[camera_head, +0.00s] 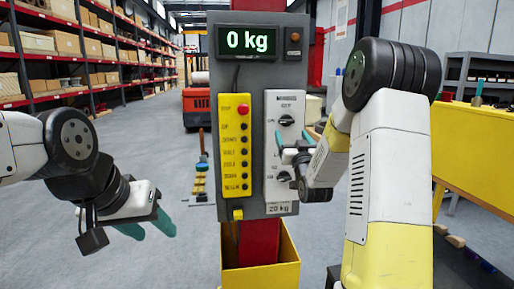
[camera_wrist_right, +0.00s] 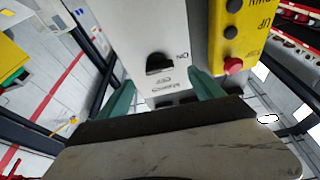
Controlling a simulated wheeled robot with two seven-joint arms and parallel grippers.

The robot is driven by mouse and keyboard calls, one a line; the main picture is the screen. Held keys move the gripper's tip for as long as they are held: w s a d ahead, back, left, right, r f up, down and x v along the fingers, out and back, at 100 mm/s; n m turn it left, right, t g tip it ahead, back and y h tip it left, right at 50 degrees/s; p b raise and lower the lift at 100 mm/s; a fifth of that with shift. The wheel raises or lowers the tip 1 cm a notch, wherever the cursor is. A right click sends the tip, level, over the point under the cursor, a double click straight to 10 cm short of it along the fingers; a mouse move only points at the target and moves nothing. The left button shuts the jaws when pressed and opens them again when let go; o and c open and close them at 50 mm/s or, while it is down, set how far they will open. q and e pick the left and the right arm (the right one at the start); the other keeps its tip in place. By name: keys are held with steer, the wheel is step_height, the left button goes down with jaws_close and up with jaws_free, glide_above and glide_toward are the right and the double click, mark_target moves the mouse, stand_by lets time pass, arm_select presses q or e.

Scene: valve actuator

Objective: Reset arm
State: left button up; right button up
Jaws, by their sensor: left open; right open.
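A grey control panel (camera_head: 260,100) on a red post carries a display reading "0 kg" (camera_head: 248,41), a yellow button strip (camera_head: 235,145) and a white switch plate (camera_head: 284,180) with two black knobs. My right gripper (camera_head: 294,144) is in front of the white plate, near its upper knob (camera_head: 286,120). In the right wrist view its green fingers (camera_wrist_right: 160,92) are apart, with a black knob (camera_wrist_right: 160,63) beyond the gap between them. I cannot tell whether they touch the plate. My left gripper (camera_head: 152,226) is open and empty at the left, away from the panel.
A yellow bin (camera_head: 262,277) stands around the post's foot. A yellow workbench (camera_head: 470,150) is at the right. Shelves with boxes (camera_head: 65,45) line the left wall, and an orange vehicle (camera_head: 197,105) is behind.

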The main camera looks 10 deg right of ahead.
steer(key=s+a+f+g, duration=0.2)
steer(key=s+g, duration=0.3)
steer(key=s, duration=0.7)
steer(key=s+a+f+g+y, duration=0.1)
steer(key=s+g, duration=0.4)
steer(key=s, duration=0.7)
steer(key=s+a+f+n+g+y, duration=0.1)
steer(key=s+a+f+g, duration=0.2)
steer(key=s, duration=1)
steer(key=shift+a+g, duration=0.8)
steer(key=shift+g, duration=0.3)
steer(key=shift+s+f, duration=0.15)
steer(key=shift+c, duration=0.5)
